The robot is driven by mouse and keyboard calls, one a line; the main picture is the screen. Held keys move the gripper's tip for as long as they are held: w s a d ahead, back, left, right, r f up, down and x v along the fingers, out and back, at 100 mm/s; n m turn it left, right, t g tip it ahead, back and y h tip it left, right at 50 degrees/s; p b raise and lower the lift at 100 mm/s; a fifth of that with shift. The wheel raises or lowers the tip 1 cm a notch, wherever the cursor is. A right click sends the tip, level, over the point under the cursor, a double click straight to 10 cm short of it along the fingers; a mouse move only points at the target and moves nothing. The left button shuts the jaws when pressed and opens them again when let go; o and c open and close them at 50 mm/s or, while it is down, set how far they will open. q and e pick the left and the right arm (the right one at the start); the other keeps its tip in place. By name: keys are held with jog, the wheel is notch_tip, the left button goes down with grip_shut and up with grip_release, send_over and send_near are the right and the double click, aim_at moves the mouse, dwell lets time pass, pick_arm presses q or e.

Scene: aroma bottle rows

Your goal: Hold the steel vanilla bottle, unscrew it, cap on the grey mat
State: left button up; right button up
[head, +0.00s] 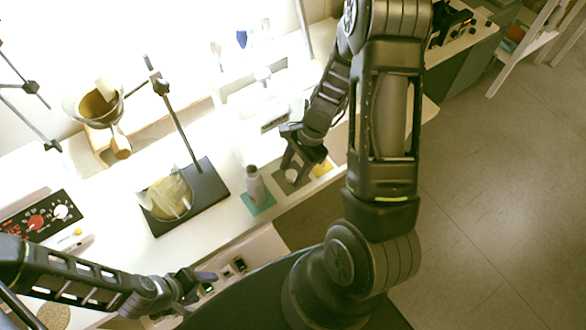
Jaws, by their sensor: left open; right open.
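A small grey bottle (254,186) stands upright on a green mat (264,208) near the bench's front edge; its label cannot be read. To its right is a grey mat (281,183) with a small pale round thing (292,175) on it, which looks like a cap. My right gripper (297,174) is open, pointing down over the grey mat, with its fingers around or just above the pale round thing; contact cannot be told. My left gripper (205,284) is open and empty at the lower left, in front of the bench edge, apart from the bottle.
A yellow mat (322,168) lies right of the grey mat, partly behind my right gripper. A dark stand base (211,180) with a glass vessel (168,197) is left of the bottle. A control panel (40,217) is at far left. White bench shows between stand and bottle.

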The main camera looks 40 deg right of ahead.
jog(key=v, duration=1.2)
jog(key=shift+s, duration=0.15)
dwell(0.5)
